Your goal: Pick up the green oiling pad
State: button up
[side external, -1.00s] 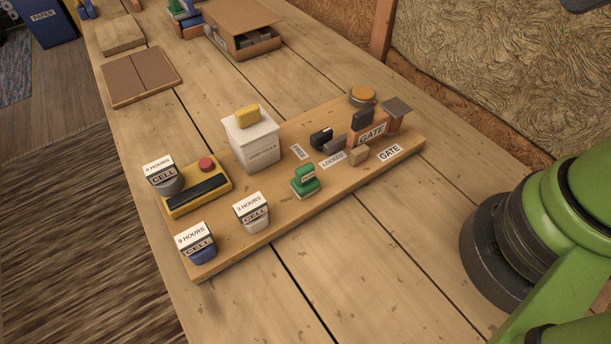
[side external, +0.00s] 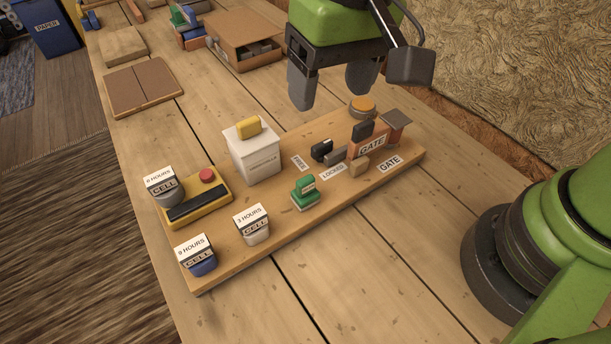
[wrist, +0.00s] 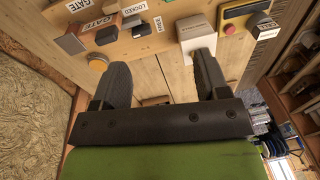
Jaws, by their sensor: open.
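The green oiling pad (side external: 305,194) stands on the wooden board (side external: 285,222), a small green block with a raised green handle bearing a pale label. It sits between the LOCKED label and the white cell marked 3 HOURS. I cannot make it out in the wrist view. My gripper (side external: 332,92) is open and empty, fingers pointing down, above and behind the board's far edge. The pad is nearer the camera and lower than the gripper. In the wrist view the two dark fingers (wrist: 162,85) are spread wide with bare table between them.
On the board stand a white box (side external: 254,152) with a yellow block, a yellow base (side external: 198,201) with a red button, several CELL pieces, an orange GATE block (side external: 369,145) and an orange button (side external: 362,106). A cardboard box (side external: 245,40) lies behind. The front table planks are clear.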

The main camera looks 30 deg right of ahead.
jog(key=g+h, duration=0.1)
send_over(306, 180)
jog(key=shift+n, duration=0.4)
jog(key=f, duration=0.6)
jog(key=shift+w, duration=0.2)
notch_tip(306, 180, down, 4)
jog(key=shift+a+f, duration=0.1)
jog(key=shift+f, duration=0.15)
jog(key=f, duration=0.6)
jog(key=shift+s, duration=0.2)
jog(key=c, duration=1)
